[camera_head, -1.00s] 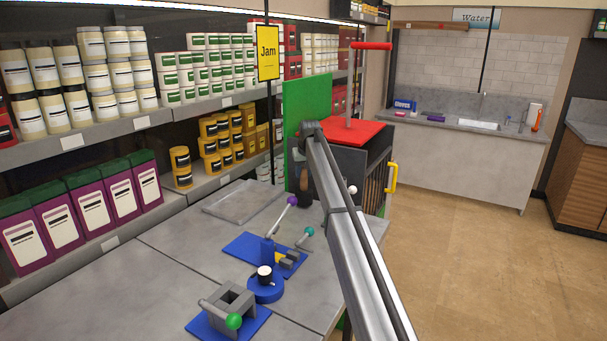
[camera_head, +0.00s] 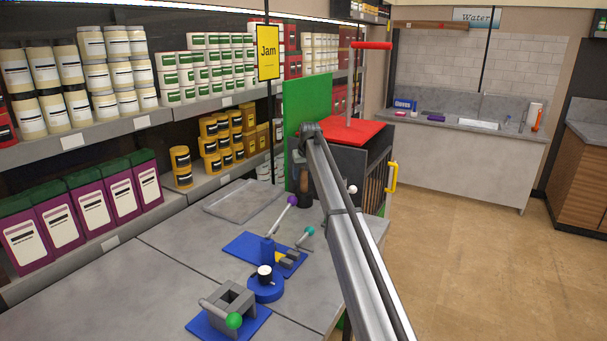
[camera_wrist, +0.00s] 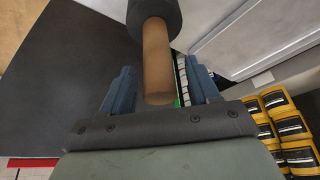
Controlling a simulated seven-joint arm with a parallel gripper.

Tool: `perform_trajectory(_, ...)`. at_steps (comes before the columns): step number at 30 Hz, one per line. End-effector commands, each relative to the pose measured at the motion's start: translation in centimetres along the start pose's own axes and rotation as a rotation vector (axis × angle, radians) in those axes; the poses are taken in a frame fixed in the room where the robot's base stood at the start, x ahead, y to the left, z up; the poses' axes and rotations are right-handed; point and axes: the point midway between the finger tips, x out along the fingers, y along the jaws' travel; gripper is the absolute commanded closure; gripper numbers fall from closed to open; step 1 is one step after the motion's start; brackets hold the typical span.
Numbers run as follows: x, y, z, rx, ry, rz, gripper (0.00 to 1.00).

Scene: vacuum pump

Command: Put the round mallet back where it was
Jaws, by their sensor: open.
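The round mallet (camera_head: 304,184) stands at the far end of the grey table, wooden handle up and dark round head down, in front of the black box with the red top. In the wrist view its wooden handle (camera_wrist: 156,55) lies between my two blue-grey fingers, and part of its dark head (camera_wrist: 155,12) shows beyond them. My gripper (camera_wrist: 162,78) is open around the handle, with a visible gap at the right finger. In the head view my arm hides much of the gripper. I cannot tell whether the head touches the table.
The black box with red top (camera_head: 345,142) and green panel (camera_head: 307,108) stand close behind the mallet. A grey tray (camera_head: 243,198) lies to the left. Blue-based fixtures (camera_head: 240,245) with coloured knobs stand nearer. Shelves of jars (camera_head: 215,145) line the left.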

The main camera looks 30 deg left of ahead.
Motion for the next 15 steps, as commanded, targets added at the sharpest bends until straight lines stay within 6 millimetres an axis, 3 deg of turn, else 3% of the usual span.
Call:
perform_trajectory(5, -1.4, 0.0, -0.1, 0.000, 0.001, 0.000, 0.40)
perform_trajectory(15, -7.5, 0.0, 0.0, 0.000, 0.002, 0.000, 0.40)
